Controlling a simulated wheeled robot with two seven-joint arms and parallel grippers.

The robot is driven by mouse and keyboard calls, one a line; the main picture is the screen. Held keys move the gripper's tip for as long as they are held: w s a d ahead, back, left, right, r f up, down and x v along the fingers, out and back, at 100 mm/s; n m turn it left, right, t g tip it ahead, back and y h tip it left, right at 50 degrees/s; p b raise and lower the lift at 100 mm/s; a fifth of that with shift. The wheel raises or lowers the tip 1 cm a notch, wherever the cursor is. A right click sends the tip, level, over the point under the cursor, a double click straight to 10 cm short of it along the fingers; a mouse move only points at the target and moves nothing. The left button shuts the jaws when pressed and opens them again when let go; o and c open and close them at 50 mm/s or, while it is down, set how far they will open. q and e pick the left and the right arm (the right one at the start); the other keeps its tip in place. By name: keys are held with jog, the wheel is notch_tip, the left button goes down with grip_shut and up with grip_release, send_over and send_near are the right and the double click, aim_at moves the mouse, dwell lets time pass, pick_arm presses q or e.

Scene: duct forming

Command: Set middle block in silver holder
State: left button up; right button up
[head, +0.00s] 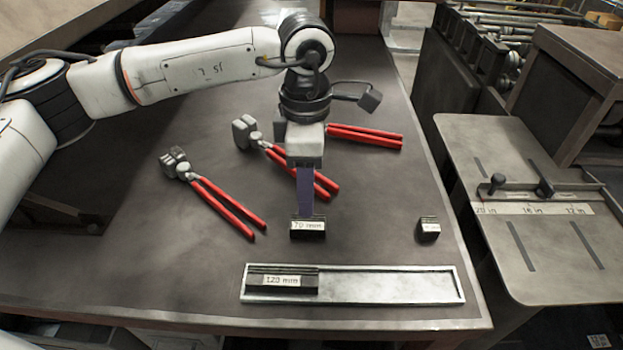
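The middle block (308,230), dark with a white "70 mm" label, is upright on or just above the table behind the silver holder. The silver holder (400,287) is a long shallow tray near the table's front edge. A longer "120 mm" block (282,281) lies in its left end, and the rest of the tray is empty. My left gripper (306,210) points straight down with its purple fingers at the top of the middle block. The fingers line up in this view, so their gap and any grasp are hidden. My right gripper is out of view.
A small block (429,229) stands right of the middle block. Three red-handled tools lie behind: one at left (215,195), one partly behind my gripper (318,184), and one at right (365,136). A side table with a ruler fence (540,208) stands at right.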

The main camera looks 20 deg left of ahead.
aim_at(308, 222)
pick_arm(q)
notch_tip(308, 222, down, 8)
jog(key=b, duration=0.5)
jog(key=shift+s+d, duration=0.1)
jog(key=shift+f+b, duration=0.3)
jog(key=shift+b, duration=0.05)
jog(key=shift+f, duration=0.1)
grip_shut()
